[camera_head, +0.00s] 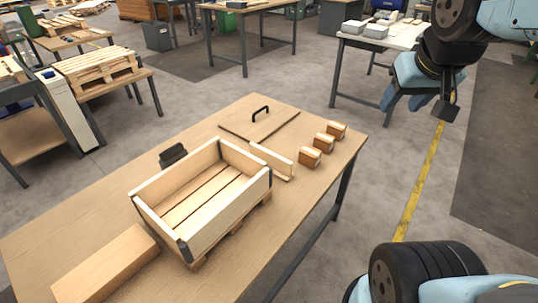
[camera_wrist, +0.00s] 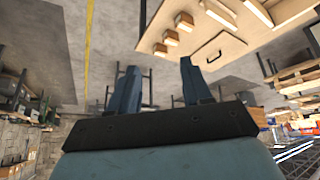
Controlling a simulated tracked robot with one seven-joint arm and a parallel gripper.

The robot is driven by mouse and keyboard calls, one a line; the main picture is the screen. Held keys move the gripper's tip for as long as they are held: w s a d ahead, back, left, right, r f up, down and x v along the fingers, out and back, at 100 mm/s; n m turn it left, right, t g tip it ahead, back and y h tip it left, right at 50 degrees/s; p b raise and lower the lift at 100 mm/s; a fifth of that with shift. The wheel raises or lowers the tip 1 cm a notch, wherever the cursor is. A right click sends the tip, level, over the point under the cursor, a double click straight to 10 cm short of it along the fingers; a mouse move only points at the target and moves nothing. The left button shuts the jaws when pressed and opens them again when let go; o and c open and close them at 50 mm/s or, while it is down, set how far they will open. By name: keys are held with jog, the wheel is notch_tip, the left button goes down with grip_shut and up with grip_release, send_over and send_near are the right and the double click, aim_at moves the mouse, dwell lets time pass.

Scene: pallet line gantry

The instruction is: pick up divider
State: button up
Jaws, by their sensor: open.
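The divider (camera_head: 271,161) is a thin pale wooden board standing on edge on the table (camera_head: 85,217), between the crate (camera_head: 224,213) and a row of small wooden blocks. In the wrist view the divider (camera_wrist: 220,12) shows near the top edge, partly cut off. My gripper (camera_head: 405,100) is raised at the upper right of the head view, well apart from the divider and off the table's right side. In the wrist view its two blue fingers (camera_wrist: 160,80) are spread with nothing between them.
A flat lid (camera_head: 240,124) with a black handle lies behind the divider. Three wooden blocks (camera_head: 324,141) sit at the table's right edge. A dark object (camera_head: 173,154) lies behind the crate, and a long wooden block (camera_head: 108,265) lies front left. Other tables stand farther back.

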jog(key=w+f+n+t, duration=0.1)
jog(key=w+f+n, duration=0.1)
jog(key=w+f, duration=0.45)
jog(key=w+a+f+n+t+y, duration=0.1)
jog(key=w+f+n, duration=0.15)
jog(key=w, duration=0.65)
jog(key=w+f+n+t, duration=0.1)
jog(key=w+f, duration=0.4)
jog(key=w, duration=0.3)
jog(key=n+g+y, duration=0.1)
jog(key=n+y, duration=0.4)
jog(key=y, duration=0.4)
send_near(274, 154)
jog(key=x, duration=0.5)
jog(key=shift+w+r, duration=0.25)
jog(key=shift+w, duration=0.1)
jog(key=shift+s+f+x, duration=0.1)
jog(key=shift+f+x, duration=0.05)
jog(key=shift+x, duration=1.1)
jog(key=shift+s+f+x, duration=0.15)
jog(key=shift+x, duration=1.05)
jog(key=shift+c, duration=0.4)
grip_shut()
